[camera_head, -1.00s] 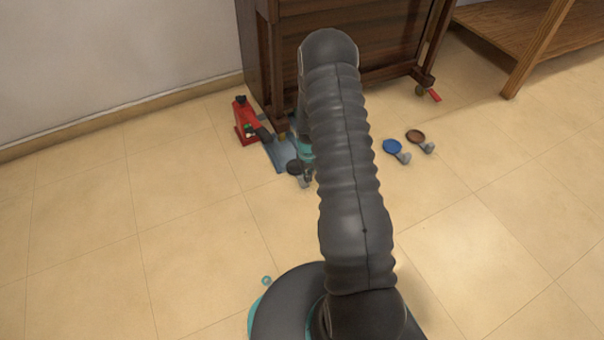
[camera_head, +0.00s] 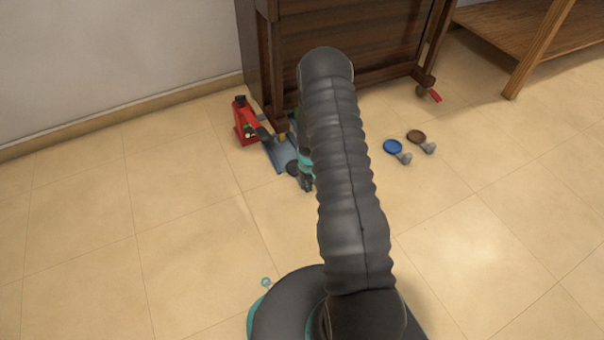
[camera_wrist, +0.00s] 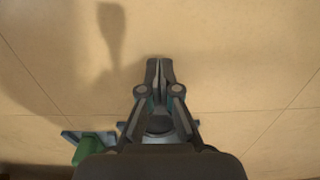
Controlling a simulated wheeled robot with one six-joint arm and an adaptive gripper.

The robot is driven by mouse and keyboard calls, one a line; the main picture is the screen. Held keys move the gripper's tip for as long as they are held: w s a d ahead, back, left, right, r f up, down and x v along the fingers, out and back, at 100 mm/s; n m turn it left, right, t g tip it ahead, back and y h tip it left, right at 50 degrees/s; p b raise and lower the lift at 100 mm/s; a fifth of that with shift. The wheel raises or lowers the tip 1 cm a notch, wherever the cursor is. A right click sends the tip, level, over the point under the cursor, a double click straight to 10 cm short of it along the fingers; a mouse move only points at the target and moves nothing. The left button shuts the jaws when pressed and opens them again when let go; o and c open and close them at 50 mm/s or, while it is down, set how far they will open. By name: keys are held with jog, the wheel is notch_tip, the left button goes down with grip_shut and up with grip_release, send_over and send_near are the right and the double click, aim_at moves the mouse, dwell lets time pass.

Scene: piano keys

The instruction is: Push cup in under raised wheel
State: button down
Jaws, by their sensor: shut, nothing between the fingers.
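The piano's (camera_head: 345,45) near left leg stands over a blue plate (camera_head: 279,153), with a small yellowish wheel (camera_head: 283,135) at its foot. I cannot make out the gap under this wheel. A black round cup (camera_head: 292,168) lies at the plate's near end, partly hidden by my gripper (camera_head: 307,187). My gripper is low beside the cup, on its near right side. In the wrist view my gripper's fingers (camera_wrist: 159,70) are together and empty above bare floor. A dark round shape, likely the cup (camera_wrist: 158,124), shows behind the fingers, mostly covered.
A red jack (camera_head: 243,120) stands left of the piano leg. A wooden bench (camera_head: 530,45) is at far right.

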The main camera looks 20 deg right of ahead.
aim_at(291, 163)
jog(key=shift+f, duration=0.5)
jog(key=shift+w+a, duration=0.15)
jog(key=shift+w, duration=3.75)
jog(key=shift+w+a, duration=0.1)
jog(key=shift+w, duration=3.8)
jog(key=shift+s, duration=0.2)
jog(key=shift+s+r, duration=0.1)
jog(key=shift+s, duration=0.05)
notch_tip(291, 163, up, 10)
jog(key=p, duration=0.3)
jog(key=shift+p, duration=0.3)
